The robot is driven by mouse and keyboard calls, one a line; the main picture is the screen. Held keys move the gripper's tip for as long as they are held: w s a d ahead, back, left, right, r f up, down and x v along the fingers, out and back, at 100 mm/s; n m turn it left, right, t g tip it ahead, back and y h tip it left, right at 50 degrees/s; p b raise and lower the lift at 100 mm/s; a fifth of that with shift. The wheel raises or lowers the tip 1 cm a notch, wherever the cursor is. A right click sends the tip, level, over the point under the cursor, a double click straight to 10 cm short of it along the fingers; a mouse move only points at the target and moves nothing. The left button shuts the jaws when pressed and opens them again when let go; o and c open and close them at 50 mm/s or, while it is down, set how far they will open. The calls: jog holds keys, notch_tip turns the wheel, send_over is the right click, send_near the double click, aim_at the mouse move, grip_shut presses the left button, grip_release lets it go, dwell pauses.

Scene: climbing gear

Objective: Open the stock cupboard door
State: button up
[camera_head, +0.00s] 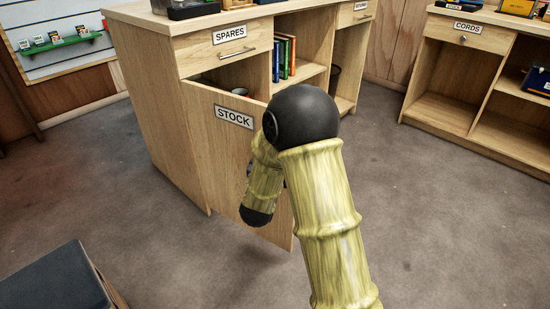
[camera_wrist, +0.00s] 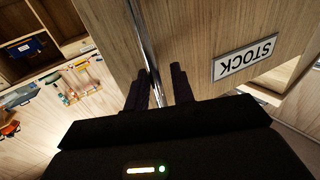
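The stock cupboard door (camera_head: 228,160) is a pale wood panel with a STOCK label, under the SPARES drawer. It stands partly open, its right edge swung out from the cabinet; the inside shows above its top edge. In the wrist view, the door (camera_wrist: 210,35) fills the upper middle, with its label upside down. A metal bar handle (camera_wrist: 146,45) runs down between the two dark fingers of my gripper (camera_wrist: 160,78). The handle is close to the left finger, and a gap shows toward the right finger. In the head view my arm hides the fingers and handle.
A bowl (camera_head: 240,91) sits inside the cupboard. Books (camera_head: 285,57) stand on the open shelf to the right. A second cabinet marked CORDS (camera_head: 467,27) is at the right. A dark box (camera_head: 55,280) is at lower left. Grey floor (camera_head: 130,190) before the door is clear.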

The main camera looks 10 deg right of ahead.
jog(key=shift+s, duration=0.1)
jog(key=p+v, duration=1.2)
jog(key=v, duration=0.5)
jog(key=shift+p, duration=0.3)
dwell(0.3)
